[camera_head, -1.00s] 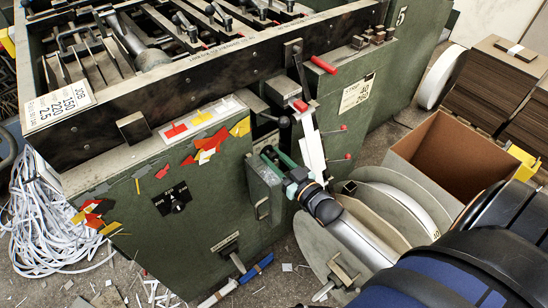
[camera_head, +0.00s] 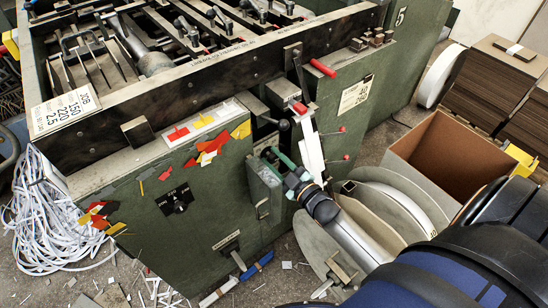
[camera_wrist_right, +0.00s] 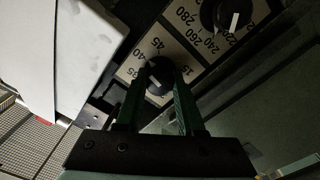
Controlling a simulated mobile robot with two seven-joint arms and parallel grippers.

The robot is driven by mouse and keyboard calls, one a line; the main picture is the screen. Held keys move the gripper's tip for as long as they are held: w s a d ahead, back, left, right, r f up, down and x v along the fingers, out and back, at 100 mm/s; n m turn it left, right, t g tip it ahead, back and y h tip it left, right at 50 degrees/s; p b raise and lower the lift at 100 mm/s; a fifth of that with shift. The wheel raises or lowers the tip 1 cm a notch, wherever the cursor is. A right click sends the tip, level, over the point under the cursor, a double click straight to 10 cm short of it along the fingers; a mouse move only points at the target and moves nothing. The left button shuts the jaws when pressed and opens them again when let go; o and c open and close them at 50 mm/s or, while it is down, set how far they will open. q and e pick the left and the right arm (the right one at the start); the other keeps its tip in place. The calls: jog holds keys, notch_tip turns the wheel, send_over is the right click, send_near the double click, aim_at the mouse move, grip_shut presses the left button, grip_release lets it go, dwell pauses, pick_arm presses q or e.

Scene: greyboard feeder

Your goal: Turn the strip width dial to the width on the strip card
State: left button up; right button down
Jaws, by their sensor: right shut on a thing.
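The strip width dial (camera_wrist_right: 158,74) is a small dark knob with a pale mark, on a plate numbered 15 to 45, in the right wrist view. My right gripper (camera_wrist_right: 160,86) has its green fingers on either side of the knob and is shut on it. In the head view my right gripper (camera_head: 277,162) reaches the green machine's front, and the dial is hidden there. The strip card (camera_head: 356,95) is a pale card on the machine, reading 40 and, less clearly, 250. My left gripper is not in view.
A second, larger dial (camera_wrist_right: 228,16) sits close by, with numbers such as 240, 260 and 280. A white strip (camera_head: 311,145) hangs beside my right gripper. A job card (camera_head: 64,111) lies on the machine's left corner. An open cardboard box (camera_head: 449,152) stands at right.

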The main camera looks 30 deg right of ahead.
jog(key=shift+n, duration=0.6)
jog(key=c, duration=0.5)
grip_release()
jog(key=shift+s, duration=0.15)
jog(key=s, duration=0.8)
jog(key=s+d+p, duration=0.1)
jog(key=s, duration=0.3)
jog(key=shift+s, duration=0.1)
